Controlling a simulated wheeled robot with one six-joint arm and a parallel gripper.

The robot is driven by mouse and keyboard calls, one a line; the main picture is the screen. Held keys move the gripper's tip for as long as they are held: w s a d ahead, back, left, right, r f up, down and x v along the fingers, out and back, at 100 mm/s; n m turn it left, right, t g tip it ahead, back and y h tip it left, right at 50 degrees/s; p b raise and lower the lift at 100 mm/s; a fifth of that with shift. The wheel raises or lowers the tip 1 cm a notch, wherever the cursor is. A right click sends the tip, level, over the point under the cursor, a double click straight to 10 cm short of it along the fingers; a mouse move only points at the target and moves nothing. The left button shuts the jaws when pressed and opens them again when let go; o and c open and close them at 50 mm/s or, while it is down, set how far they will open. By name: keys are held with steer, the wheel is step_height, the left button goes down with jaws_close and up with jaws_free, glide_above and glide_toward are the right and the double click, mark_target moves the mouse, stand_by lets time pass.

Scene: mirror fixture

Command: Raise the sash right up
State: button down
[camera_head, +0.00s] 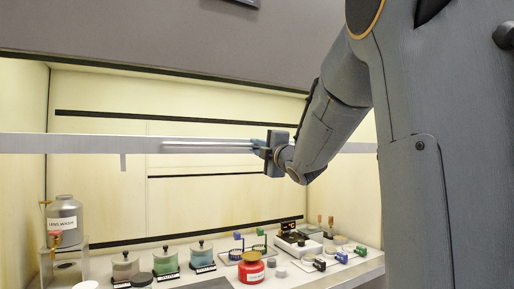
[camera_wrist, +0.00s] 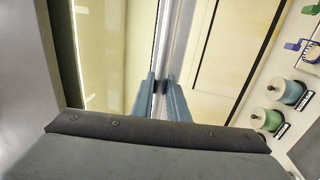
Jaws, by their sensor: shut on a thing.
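The sash shows as a pale grey horizontal rail (camera_head: 80,143) across the cabinet opening, roughly halfway between the upper edge and the worktop. A thin bar handle (camera_head: 205,143) runs along its front. My gripper (camera_head: 258,148) is at the right end of the visible handle and shut on it. In the wrist view the two blue fingers of my gripper (camera_wrist: 160,84) close around the handle, which runs up the picture beside the sash rail (camera_wrist: 179,40). The grip point itself is partly hidden by the fingers.
Below the sash, the worktop holds a grey LENS WASH bottle (camera_head: 65,217), several lidded jars (camera_head: 202,255), a red container (camera_head: 251,268) and a white device (camera_head: 297,243). A dark grey panel (camera_head: 150,35) spans above the opening. The space between rail and worktop items is clear.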

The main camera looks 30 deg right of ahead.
steer(key=shift+r, duration=0.1)
steer(key=p, duration=0.6)
glide_toward(250, 98)
steer(key=w, duration=0.2)
steer(key=w+r, duration=0.1)
steer(key=w, duration=0.1)
steer(key=shift+w+a, duration=0.2)
steer(key=shift+a, duration=0.05)
steer(key=shift+f, duration=0.1)
steer(key=c, duration=1.7)
jaws_free()
steer(key=shift+c, duration=0.2)
steer(key=shift+s+f, duration=0.1)
steer(key=s+f+b, duration=0.1)
steer(key=s+b, duration=0.1)
steer(key=s, duration=0.5)
steer(key=shift+s+d+f, duration=0.15)
steer(key=shift+s+f, duration=0.05)
steer(key=shift+s, duration=0.05)
